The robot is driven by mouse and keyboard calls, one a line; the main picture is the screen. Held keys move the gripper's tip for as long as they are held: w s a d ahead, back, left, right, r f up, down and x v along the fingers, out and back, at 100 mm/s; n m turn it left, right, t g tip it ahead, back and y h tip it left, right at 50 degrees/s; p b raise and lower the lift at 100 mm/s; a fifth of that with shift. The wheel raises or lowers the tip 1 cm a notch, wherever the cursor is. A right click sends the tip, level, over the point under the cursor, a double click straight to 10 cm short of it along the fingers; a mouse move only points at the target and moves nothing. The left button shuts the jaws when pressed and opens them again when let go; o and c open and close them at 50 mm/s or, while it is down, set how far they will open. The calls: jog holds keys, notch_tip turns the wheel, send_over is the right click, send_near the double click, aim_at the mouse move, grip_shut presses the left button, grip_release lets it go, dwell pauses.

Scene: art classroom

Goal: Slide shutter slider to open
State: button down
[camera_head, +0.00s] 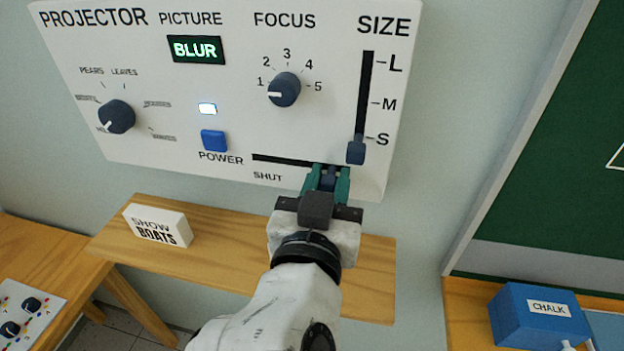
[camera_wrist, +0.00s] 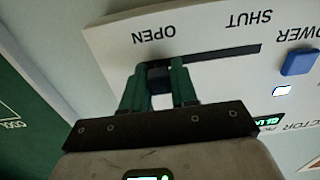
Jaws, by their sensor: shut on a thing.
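The shutter slider's dark blue knob (camera_wrist: 158,82) sits at the OPEN end of its horizontal slot (camera_head: 282,160). In the wrist view, which is upside down, the slot (camera_wrist: 222,54) runs bare from my fingers to the SHUT label. My gripper (camera_head: 328,175) is at the slot's right end in the head view, its two green fingers shut on the knob. It also shows in the wrist view (camera_wrist: 159,72), one finger on each side of the knob. My gripper hides the OPEN label in the head view.
The white projector panel (camera_head: 225,90) also has a size slider (camera_head: 356,150) at S, just above right of my gripper, a focus dial (camera_head: 284,90), a picture dial (camera_head: 117,117) and a blue power button (camera_head: 214,140). The screen reads BLUR. A shelf (camera_head: 235,270) below holds a white SHOW BOATS block (camera_head: 157,226).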

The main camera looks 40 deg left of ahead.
jog(key=shift+w+d, duration=0.2)
jog(key=shift+d, duration=0.1)
jog(key=c, duration=1)
grip_release()
jog(key=shift+d, duration=0.1)
jog(key=shift+o, duration=0.2)
jog(key=shift+s+d+f, duration=0.1)
jog(key=shift+s, duration=0.2)
jog(key=b+v, duration=0.2)
jog(key=v, duration=0.8)
